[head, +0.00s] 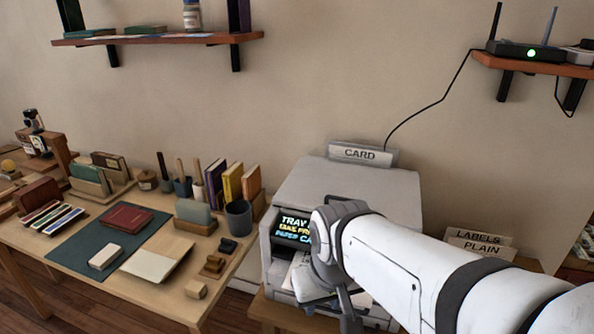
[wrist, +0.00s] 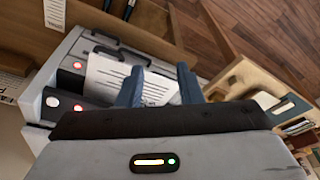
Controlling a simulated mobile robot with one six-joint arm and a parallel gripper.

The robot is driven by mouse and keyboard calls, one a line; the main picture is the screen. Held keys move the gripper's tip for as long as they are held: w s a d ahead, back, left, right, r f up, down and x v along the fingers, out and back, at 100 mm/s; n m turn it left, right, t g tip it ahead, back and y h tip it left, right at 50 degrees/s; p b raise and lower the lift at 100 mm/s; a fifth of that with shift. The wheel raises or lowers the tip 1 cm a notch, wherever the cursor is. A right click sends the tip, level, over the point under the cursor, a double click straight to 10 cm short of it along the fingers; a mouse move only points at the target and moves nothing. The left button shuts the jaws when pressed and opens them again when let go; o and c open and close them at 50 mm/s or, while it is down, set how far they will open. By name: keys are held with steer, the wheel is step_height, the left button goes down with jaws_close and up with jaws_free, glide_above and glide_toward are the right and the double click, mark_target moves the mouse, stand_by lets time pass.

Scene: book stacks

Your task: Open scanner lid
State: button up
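The scanner is a pale grey box-shaped machine; its lid (head: 350,185) lies flat and looks shut on top in the head view. Its front has a lit screen (head: 291,228) with "TRAY" text, partly hidden by my arm. My gripper (wrist: 158,82) is in front of the machine, below its top. In the wrist view its two blue-grey fingers stand apart with nothing clearly held between them. Beyond them is a white printed sheet (wrist: 110,78) at the machine's front. Red-lit buttons (wrist: 77,65) show at left. My arm hides the machine's right front in the head view.
A "CARD" sign (head: 360,153) stands behind the lid. "LABELS" and "PLAIN" signs (head: 480,245) are at right. A desk (head: 70,285) with books, cups and blocks is at left. A shelf with a router (head: 530,52) hangs upper right, its cable running down behind the machine.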

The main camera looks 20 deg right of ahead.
steer(key=w+d+r+n+b, duration=0.1)
steer(key=w+d+r+n, duration=0.3)
steer(key=w, duration=0.4)
steer(key=w+d+r+n+h+b, duration=0.1)
steer(key=w+d+r+n+b, duration=0.15)
steer(key=w+d, duration=0.45)
steer(key=w+d+r+n+b, duration=0.1)
steer(key=w+d+r+n, duration=0.3)
steer(key=w, duration=0.6)
steer(key=shift+n+g, duration=0.35)
steer(key=shift+g, duration=0.05)
steer(key=f, duration=0.5)
steer(key=w+f, duration=0.1)
steer(key=f, duration=0.1)
steer(key=shift+w+a+f, duration=0.1)
steer(key=shift+a+f, duration=0.1)
steer(key=shift+a, duration=0.05)
steer(key=shift+c, duration=0.5)
jaws_close()
